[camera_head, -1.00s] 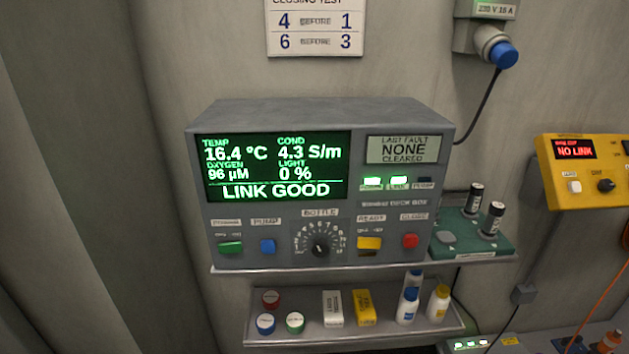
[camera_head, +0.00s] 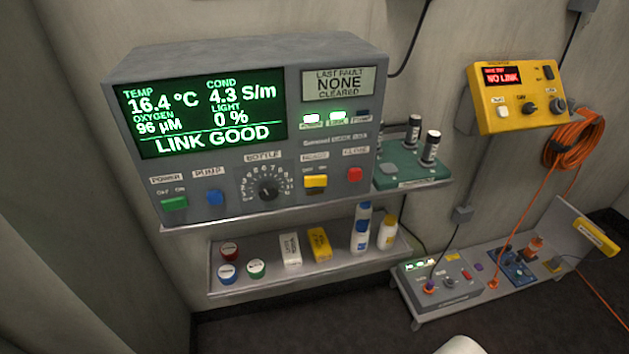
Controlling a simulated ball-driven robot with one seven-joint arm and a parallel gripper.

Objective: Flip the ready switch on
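The ready switch (camera_head: 315,181) is a small yellow rocker on the lower right of the grey deck box (camera_head: 225,208). It sits under a READY label, between the bottle dial (camera_head: 267,188) and the red close button (camera_head: 354,174). Small OFF and ON marks stand above it, and a dark strip shows below the yellow part. I cannot tell for sure which way it is set. The box screen (camera_head: 203,112) reads LINK GOOD. Two lamps (camera_head: 324,117) are lit green and a third, PUMP (camera_head: 363,113), is dark.
A shelf (camera_head: 215,292) under the box holds capped jars, cartons and bottles. A green tray (camera_head: 410,172) with dark cylinders stands right of the box. A yellow NO LINK unit (camera_head: 518,97), an orange cable coil (camera_head: 572,140) and a low bench (camera_head: 420,318) are farther right.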

